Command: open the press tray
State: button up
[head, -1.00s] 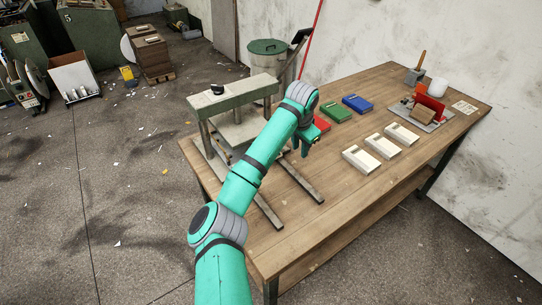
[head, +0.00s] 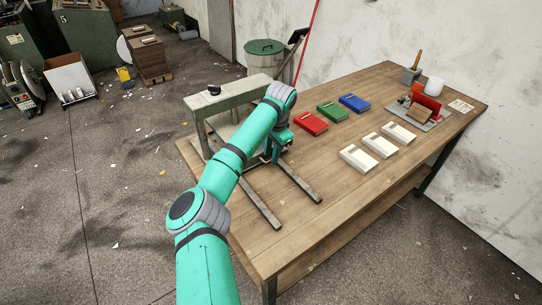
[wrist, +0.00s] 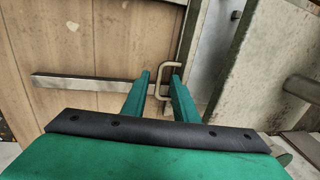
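The press (head: 236,97), a grey-green frame, stands at the left end of the wooden table, with two metal rails (head: 262,209) reaching toward the front. Its tray is mostly hidden behind my arm in the head view. In the wrist view a pale metal U-shaped handle (wrist: 160,82) sticks out from a light panel that looks like the tray's front. My gripper (wrist: 162,76) is open, its two green fingers apart with the handle between their tips. Contact with the handle cannot be made out. In the head view my gripper (head: 276,152) is low in front of the press.
Red (head: 311,123), green (head: 333,113) and blue (head: 354,103) boxes lie right of the press. Three white boxes (head: 358,158) lie nearer the front. A grey board (head: 428,122) with a red piece is at the far right. The table's front right is clear.

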jog(key=shift+w+f, duration=0.1)
jog(key=shift+f, duration=0.75)
jog(key=shift+a, duration=0.1)
grip_shut()
dwell(0.8)
